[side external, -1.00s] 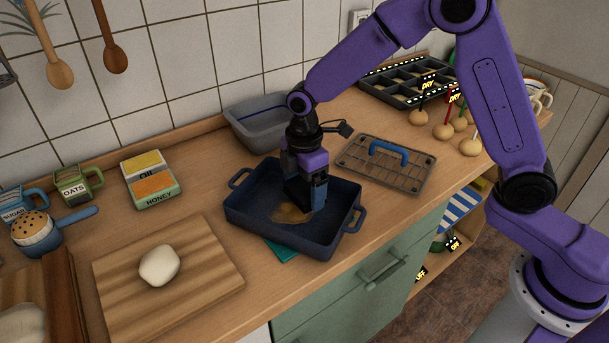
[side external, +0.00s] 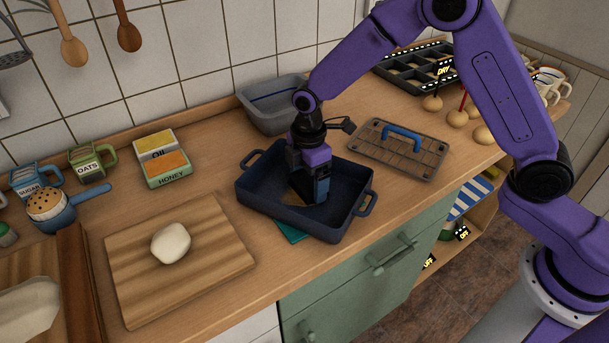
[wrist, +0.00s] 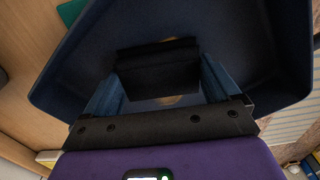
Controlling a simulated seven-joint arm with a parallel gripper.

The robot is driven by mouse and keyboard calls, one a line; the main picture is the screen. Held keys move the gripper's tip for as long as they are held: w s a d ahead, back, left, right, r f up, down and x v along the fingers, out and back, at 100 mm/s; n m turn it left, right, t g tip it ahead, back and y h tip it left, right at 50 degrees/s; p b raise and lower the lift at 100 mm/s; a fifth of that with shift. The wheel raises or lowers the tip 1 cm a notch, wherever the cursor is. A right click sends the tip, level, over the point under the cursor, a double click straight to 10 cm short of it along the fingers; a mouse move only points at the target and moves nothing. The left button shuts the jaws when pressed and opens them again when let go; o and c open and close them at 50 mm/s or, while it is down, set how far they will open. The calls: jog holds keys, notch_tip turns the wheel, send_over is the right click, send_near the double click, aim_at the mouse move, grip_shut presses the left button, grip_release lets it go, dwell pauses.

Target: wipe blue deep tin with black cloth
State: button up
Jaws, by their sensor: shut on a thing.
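The blue deep tin (side external: 262,200) stands on the wooden counter, with a handle at each end. It fills much of the wrist view (wrist: 265,60). My gripper (side external: 310,200) points down inside the tin, with its fingertips at or near the tin's floor. In the wrist view the gripper (wrist: 160,80) is shut on the black cloth (wrist: 158,68), a dark folded piece between the blue fingers. A small tan stain (side external: 292,199) shows on the tin's floor beside the fingers. The gripper and cloth cover part of the floor, and contact there cannot be told.
A teal cloth (side external: 291,232) lies partly under the tin's front edge. A grey tub (side external: 270,120) stands behind, and a wire rack with a blue handle (side external: 402,140) is to the right. A cutting board (side external: 200,280) with dough (side external: 170,243) lies at the left.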

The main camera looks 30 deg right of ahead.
aim_at(311, 190)
jog(key=shift+s+d, duration=0.4)
jog(key=shift+s, duration=0.4)
jog(key=shift+s+a, duration=0.3)
jog(key=shift+a, duration=0.2)
jog(key=shift+s+a, duration=0.25)
jog(key=shift+a, duration=0.25)
jog(key=shift+w+a, duration=0.1)
jog(key=shift+a, duration=0.15)
jog(key=shift+w+a, duration=0.4)
jog(key=shift+w, duration=0.35)
jog(key=shift+w+a, duration=0.35)
jog(key=shift+w, duration=0.4)
jog(key=shift+s+d, duration=0.5)
jog(key=shift+s, duration=0.35)
jog(key=shift+s+d, duration=0.45)
jog(key=shift+s, duration=0.4)
jog(key=shift+r, duration=4.05)
